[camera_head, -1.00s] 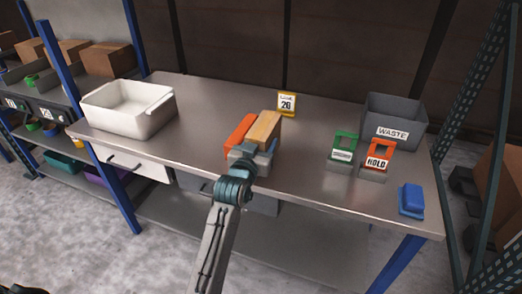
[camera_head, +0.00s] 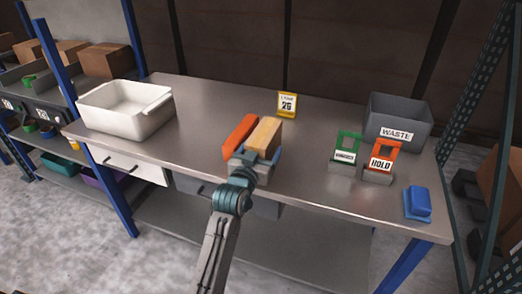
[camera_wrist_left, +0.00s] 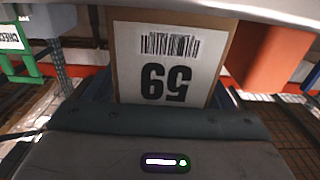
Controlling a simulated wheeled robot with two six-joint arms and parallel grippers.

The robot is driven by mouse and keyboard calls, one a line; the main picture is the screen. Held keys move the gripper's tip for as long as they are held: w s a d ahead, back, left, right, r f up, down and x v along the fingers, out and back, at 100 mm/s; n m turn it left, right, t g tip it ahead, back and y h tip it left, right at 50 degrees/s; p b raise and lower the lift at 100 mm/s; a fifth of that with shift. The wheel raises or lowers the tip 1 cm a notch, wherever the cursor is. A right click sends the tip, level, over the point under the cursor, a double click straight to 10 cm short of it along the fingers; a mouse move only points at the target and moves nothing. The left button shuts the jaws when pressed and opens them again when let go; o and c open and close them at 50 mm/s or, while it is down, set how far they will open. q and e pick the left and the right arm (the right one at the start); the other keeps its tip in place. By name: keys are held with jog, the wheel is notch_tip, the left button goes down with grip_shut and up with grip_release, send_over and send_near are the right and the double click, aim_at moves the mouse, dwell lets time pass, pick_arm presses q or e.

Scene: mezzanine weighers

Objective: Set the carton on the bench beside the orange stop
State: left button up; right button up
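The carton (camera_head: 264,136) is a tan box near the middle of the bench (camera_head: 200,133). In the left wrist view its face (camera_wrist_left: 122,60) carries a white label with a barcode and an upside-down 59. The orange stop (camera_head: 239,137) stands close along its left side in the head view; an orange block (camera_wrist_left: 270,55) shows right of the carton in the wrist view. My left gripper (camera_head: 252,160) is shut on the carton, its fingers at the carton's two sides. I cannot tell whether the carton's base touches the bench. My right gripper is not in view.
A white tote (camera_head: 125,118) stands at the left. A yellow sign (camera_head: 287,104) marked 26 is behind the carton. Green (camera_head: 346,150) and orange HOLD (camera_head: 381,160) stands, a grey WASTE bin (camera_head: 398,118) and a blue object (camera_head: 417,204) are at the right.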

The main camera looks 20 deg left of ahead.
pick_arm(q)
jog(key=shift+s+r, duration=0.1)
jog(key=shift+s, duration=0.05)
jog(key=s, duration=1.1)
jog(key=s+a+f+g, duration=0.1)
jog(key=s+f+g, duration=0.35)
jog(key=f, duration=0.45)
jog(key=s+a+f+g, duration=0.25)
jog(key=s+f, duration=0.35)
jog(key=f, duration=0.4)
jog(key=s+a+f+g, duration=0.2)
jog(key=s+f+g, duration=0.2)
jog(key=s, duration=0.4)
jog(key=s+a+f+g+y, duration=0.1)
jog(key=s+f+g, duration=0.3)
jog(key=s+f, duration=0.2)
jog(key=shift+s+a, duration=0.35)
jog(key=shift+s, duration=0.6)
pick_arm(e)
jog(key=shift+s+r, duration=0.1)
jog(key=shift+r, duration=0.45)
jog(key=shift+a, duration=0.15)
